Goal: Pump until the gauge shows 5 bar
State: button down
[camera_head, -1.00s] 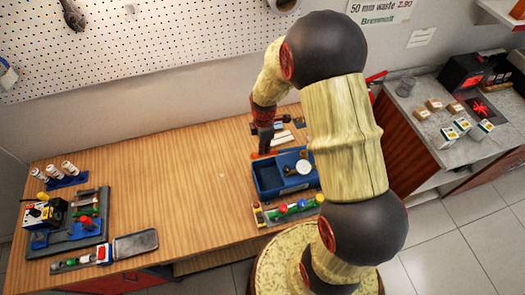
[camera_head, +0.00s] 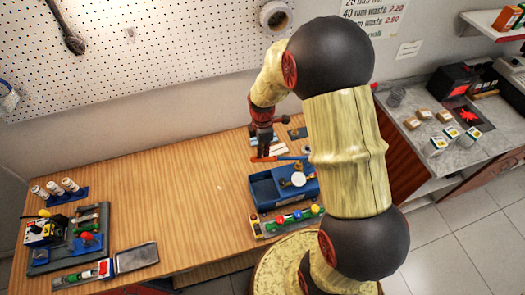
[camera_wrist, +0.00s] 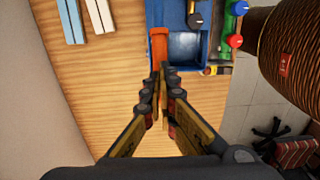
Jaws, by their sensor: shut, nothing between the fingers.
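The pump is a blue open-topped tank (camera_head: 264,194) near the front edge of the wooden bench, also in the wrist view (camera_wrist: 187,48). Its round white gauge (camera_head: 298,180) is at the right of the tank; the reading is too small to make out. An orange lever (camera_head: 290,157) lies across the tank's far side, and its orange end shows in the wrist view (camera_wrist: 159,44). My gripper (camera_wrist: 163,70) is shut and empty, its fingertips close to the lever's end; I cannot tell whether they touch. The head view shows it (camera_head: 263,153) just beyond the tank.
A strip with coloured valves (camera_head: 290,219) lies before the tank. Pale blocks (camera_wrist: 72,20) lie beyond it. A tool board (camera_head: 70,240) and spray cans (camera_head: 55,188) stand at the left. The bench middle (camera_head: 190,195) is clear. A grey counter (camera_head: 450,150) is at the right.

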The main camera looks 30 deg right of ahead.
notch_tip(320, 180, down, 12)
jog(key=a+b, duration=0.2)
jog(key=b, duration=0.6)
jog(key=r+p, duration=0.2)
jog(key=r, duration=0.2)
jog(key=d+r+p, duration=0.1)
jog(key=r+p, duration=0.2)
jog(key=r, duration=0.1)
jog(key=d+r+p, duration=0.1)
jog(key=r+p, duration=0.2)
jog(key=r, duration=0.2)
jog(key=shift+f, duration=0.15)
notch_tip(320, 180, down, 12)
jog(key=a+f+b, duration=0.1)
jog(key=a+b, duration=0.1)
jog(key=b, duration=0.7)
jog(key=r+p, duration=0.2)
jog(key=r, duration=0.2)
jog(key=d+r+p, duration=0.1)
jog(key=r+p, duration=0.2)
jog(key=r, duration=0.1)
jog(key=d+r+p, duration=0.1)
jog(key=r+p, duration=0.2)
jog(key=r, duration=0.2)
jog(key=shift+r, duration=0.1)
jog(key=shift+f, duration=0.2)
